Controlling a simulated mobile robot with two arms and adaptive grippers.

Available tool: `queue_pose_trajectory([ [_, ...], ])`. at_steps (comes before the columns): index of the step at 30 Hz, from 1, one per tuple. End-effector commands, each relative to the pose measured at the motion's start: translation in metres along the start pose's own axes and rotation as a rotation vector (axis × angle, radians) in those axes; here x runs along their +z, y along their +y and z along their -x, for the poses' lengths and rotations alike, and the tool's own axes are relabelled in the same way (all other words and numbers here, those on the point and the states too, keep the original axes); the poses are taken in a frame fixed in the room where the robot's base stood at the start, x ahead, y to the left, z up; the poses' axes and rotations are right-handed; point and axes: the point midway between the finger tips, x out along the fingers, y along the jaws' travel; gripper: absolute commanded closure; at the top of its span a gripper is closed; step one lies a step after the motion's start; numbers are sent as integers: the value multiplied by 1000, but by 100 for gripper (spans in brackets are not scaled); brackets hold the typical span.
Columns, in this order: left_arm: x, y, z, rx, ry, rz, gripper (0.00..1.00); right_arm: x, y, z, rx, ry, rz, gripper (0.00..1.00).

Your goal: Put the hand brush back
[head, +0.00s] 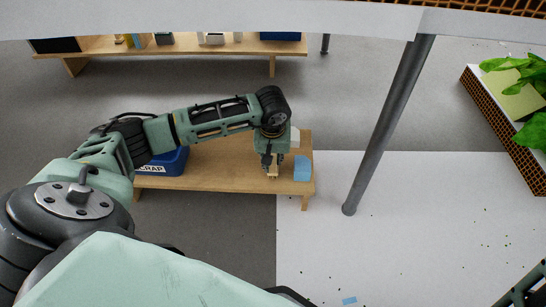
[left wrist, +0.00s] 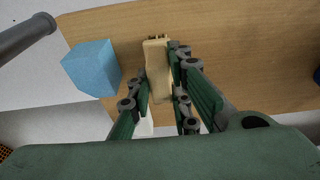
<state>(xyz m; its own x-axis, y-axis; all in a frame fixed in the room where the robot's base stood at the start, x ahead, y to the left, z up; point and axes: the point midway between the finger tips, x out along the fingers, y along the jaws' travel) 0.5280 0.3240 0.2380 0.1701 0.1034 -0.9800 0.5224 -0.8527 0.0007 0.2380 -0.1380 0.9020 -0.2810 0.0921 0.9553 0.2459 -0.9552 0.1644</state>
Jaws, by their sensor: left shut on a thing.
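The hand brush (left wrist: 157,72) shows in the left wrist view as a pale wooden piece between my left fingers. The same pale piece (head: 273,172) shows small at the fingertips in the head view. My left gripper (head: 272,168) is shut on it, pointing down over the right end of a low wooden bench (head: 220,178). In the left wrist view the left gripper (left wrist: 161,82) has a finger on each side of the piece. I cannot tell whether the brush touches the bench top.
A light blue block (head: 302,167) stands on the bench close right of the gripper. A blue bin marked SCRAP (head: 168,163) is at its left. A grey post (head: 390,125) stands right of the bench. Small scraps and a blue piece (head: 349,300) lie on the pale floor.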

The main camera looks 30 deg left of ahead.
Motion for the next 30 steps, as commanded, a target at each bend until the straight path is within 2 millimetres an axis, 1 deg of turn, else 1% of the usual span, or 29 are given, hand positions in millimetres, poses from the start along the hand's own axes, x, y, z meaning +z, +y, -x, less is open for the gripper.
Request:
queue_pose_trajectory([
  [11,1,0,-5,0,0,0,100,0,-1,2,-2,-2,0,60],
  [12,1,0,-4,0,0,0,79,0,-1,0,-3,-1,1,60],
  [18,1,0,-4,0,0,0,61,-1,-1,0,-4,3,1,60],
  [26,1,0,-4,0,0,0,60,-3,-1,-2,-5,8,1,60],
  [30,0,0,2,0,2,0,60,-4,-1,-2,-4,12,2,60],
])
